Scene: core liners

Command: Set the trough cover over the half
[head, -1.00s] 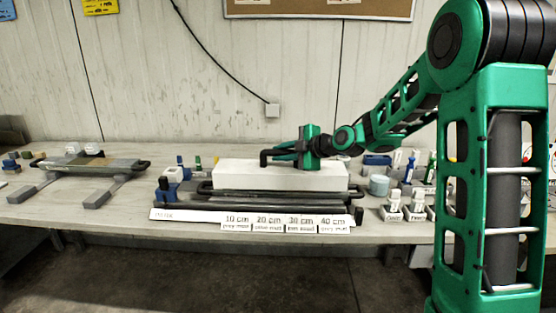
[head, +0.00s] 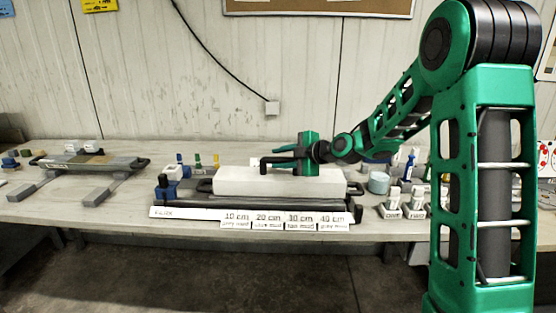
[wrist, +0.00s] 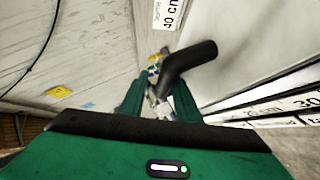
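The trough cover (head: 245,182) is a long white block with a black bar handle (head: 274,161) on top. In the head view it lies level and low over the dark trough (head: 205,201), whose black end handles show at both ends. The half is hidden beneath it. My gripper (head: 285,155) is at the handle, above the cover. In the wrist view the black handle (wrist: 190,68) shows by the right fingertip, and the two green fingers (wrist: 157,98) stand apart with a gap visible between them. The gripper looks open around the handle.
Length cards (head: 285,220) and a white scale strip (head: 190,213) lie along the bench front. Marker bottles (head: 197,162) stand behind left. A round tub (head: 379,183) and small labelled holders (head: 405,208) stand right. Another tray on supports (head: 90,162) sits far left.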

